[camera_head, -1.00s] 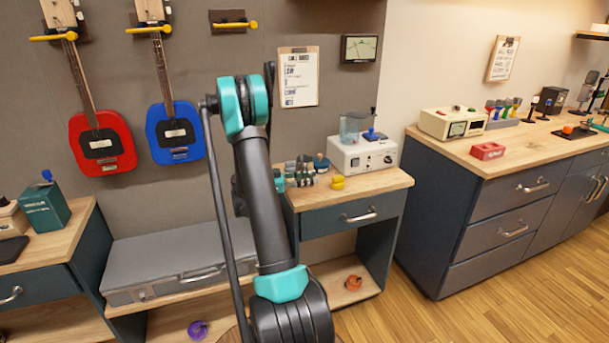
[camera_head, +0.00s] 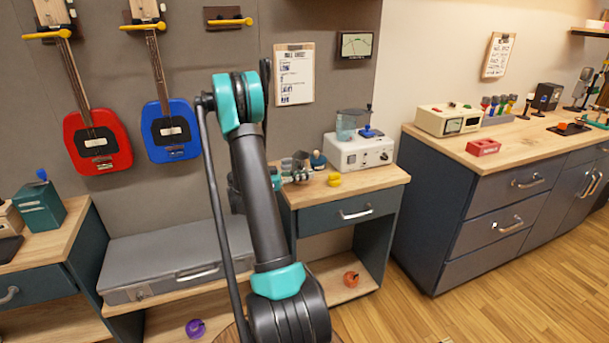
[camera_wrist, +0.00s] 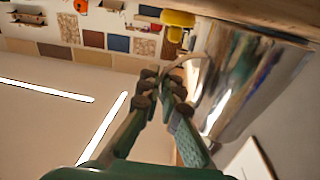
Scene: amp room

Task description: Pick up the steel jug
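The steel jug (camera_wrist: 252,80) is large, shiny and close on the right of the wrist view. Its wide end meets the wooden top and its curved handle reaches left toward my fingertips. In the head view the jug (camera_head: 301,160) is a small grey shape on the small cabinet, partly covered by my gripper (camera_head: 288,177). In the wrist view my gripper (camera_wrist: 163,88) has its green fingers drawn nearly together, with dark pads at the jug's handle. They look shut on the handle, though the exact contact is hard to see. The jug appears to rest on the top.
A yellow object (camera_wrist: 177,19) stands close to the jug; it also shows in the head view (camera_head: 334,180). A blue-knobbed item (camera_head: 318,160) is just right of the jug. A white machine (camera_head: 358,153) stands behind. The cabinet's front right top is bare.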

